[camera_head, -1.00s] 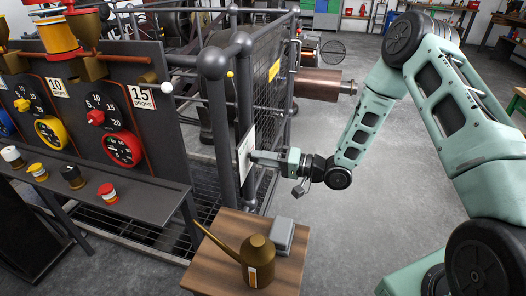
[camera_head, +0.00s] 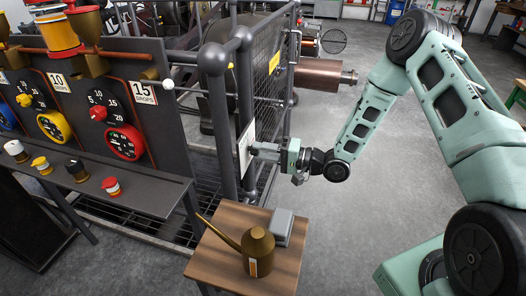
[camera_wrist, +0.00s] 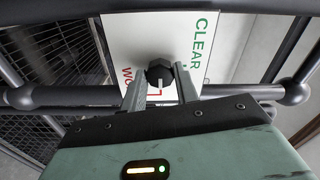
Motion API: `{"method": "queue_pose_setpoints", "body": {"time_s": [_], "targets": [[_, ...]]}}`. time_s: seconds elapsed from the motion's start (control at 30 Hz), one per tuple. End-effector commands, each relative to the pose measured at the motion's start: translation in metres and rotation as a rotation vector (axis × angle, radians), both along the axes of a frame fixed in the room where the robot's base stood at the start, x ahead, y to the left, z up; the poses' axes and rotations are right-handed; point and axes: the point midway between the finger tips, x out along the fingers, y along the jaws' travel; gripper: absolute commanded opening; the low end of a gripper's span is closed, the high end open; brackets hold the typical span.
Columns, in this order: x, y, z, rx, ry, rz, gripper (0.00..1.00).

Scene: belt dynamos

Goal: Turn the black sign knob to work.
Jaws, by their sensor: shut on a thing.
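The white sign (camera_wrist: 190,22) hangs on the guard's rail, with green CLEAR on its right and red letters, partly hidden, on its left. It also shows edge-on in the head view (camera_head: 245,148). The black knob (camera_wrist: 159,70) sits in the middle of the sign with a pale pointer mark on its lower part. My gripper (camera_wrist: 160,78) has one finger on each side of the knob and is shut on it. In the head view my gripper (camera_head: 256,150) reaches left to the sign, and the knob is hidden there.
A wooden stand (camera_head: 215,262) with a brass oil can (camera_head: 258,252) and a grey box (camera_head: 282,227) is below my gripper. Grey guard posts (camera_head: 219,110) and wire mesh stand close by. A gauge panel (camera_head: 150,120) is at left. Open floor lies right.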

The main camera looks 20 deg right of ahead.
Motion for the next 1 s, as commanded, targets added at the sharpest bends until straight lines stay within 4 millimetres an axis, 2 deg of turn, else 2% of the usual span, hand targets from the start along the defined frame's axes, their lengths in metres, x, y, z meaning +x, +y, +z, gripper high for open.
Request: {"method": "queue_pose_setpoints", "body": {"time_s": [0.03,0.1,0.4,0.53,0.67,1.0], "targets": [[0.000,-0.001,-0.001,-0.001,0.003,-0.002,0.33],[0.000,-0.001,-0.001,-0.001,0.003,-0.002,0.52],[-0.001,-0.001,0.000,-0.001,0.001,-0.001,0.52],[-0.006,-0.009,-0.001,-0.001,0.001,-0.002,0.52],[-0.018,-0.028,-0.001,-0.002,0.003,-0.005,0.52],[-0.065,-0.093,-0.001,-0.002,0.002,-0.007,0.52]]}}
